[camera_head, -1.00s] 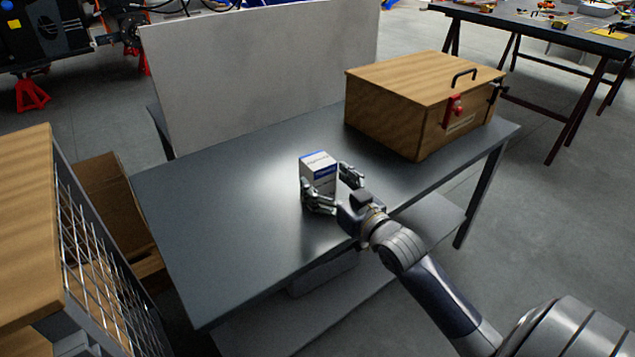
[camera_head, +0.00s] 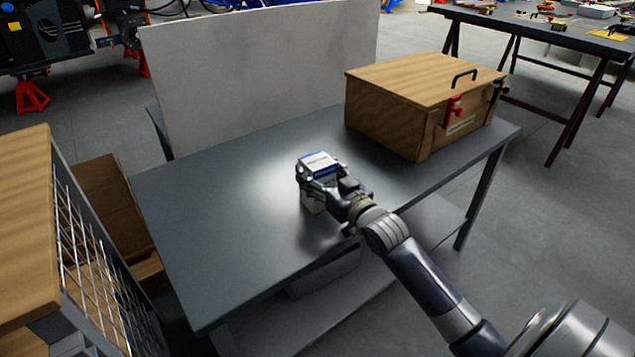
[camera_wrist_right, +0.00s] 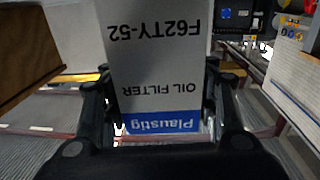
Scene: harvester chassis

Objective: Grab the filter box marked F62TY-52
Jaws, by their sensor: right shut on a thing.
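The filter box (camera_head: 318,161) is small and white with a blue band, on or just above the grey metal table (camera_head: 232,225); I cannot tell whether its bottom touches. My right gripper (camera_head: 320,182) is shut on it, with a finger on each side. In the right wrist view the box (camera_wrist_right: 155,65) shows upside-down print reading F62TY-52, OIL FILTER and Plaustig. The fingers of the right gripper (camera_wrist_right: 160,110) flank the box there. The box's lower part is partly hidden by the gripper in the head view. My left gripper is not in view.
A wooden case (camera_head: 400,110) with a black handle and red latch stands at the table's right end. A pale panel (camera_head: 265,70) rises along the back. A shelf unit with wire mesh (camera_head: 85,250) stands at the left. The table's left part is clear.

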